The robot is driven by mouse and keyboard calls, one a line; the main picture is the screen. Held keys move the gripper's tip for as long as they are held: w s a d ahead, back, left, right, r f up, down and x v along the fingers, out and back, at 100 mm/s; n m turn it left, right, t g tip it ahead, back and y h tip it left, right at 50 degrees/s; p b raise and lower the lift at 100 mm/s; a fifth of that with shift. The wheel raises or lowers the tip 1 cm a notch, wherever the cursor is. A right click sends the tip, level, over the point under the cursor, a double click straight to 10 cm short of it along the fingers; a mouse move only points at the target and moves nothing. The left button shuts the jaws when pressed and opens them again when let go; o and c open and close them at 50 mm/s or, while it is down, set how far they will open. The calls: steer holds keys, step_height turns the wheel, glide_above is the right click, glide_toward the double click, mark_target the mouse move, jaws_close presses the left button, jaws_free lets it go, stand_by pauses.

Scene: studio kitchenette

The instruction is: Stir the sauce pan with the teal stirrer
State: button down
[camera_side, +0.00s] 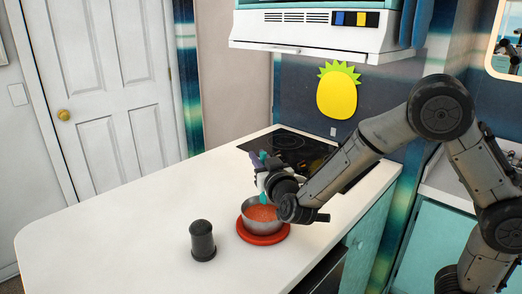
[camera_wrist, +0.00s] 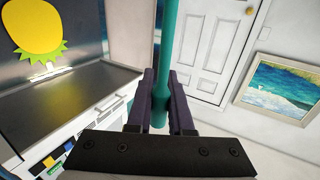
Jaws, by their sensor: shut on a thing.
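The sauce pan (camera_side: 250,224) is a metal pan with orange-red sauce (camera_side: 263,213), standing on a red round trivet (camera_side: 262,239) on the white counter. My gripper (camera_side: 262,172) is above the pan in the side view. In the wrist view my gripper (camera_wrist: 160,105) is shut on the teal stirrer (camera_wrist: 166,45), whose shaft runs between the dark fingers. The stirrer's lower teal part (camera_side: 264,198) shows at the sauce in the side view. Whether its tip touches the pan bottom is hidden. My wrist covers the pan's right side.
A dark cylindrical container (camera_side: 202,241) stands on the counter left of the pan. A black cooktop (camera_side: 290,144) lies behind my gripper. A white range hood (camera_side: 315,37) hangs above. The counter's left part (camera_side: 110,225) is clear.

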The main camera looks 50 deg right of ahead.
steer(key=shift+f, duration=2.55)
steer(key=shift+s, duration=0.15)
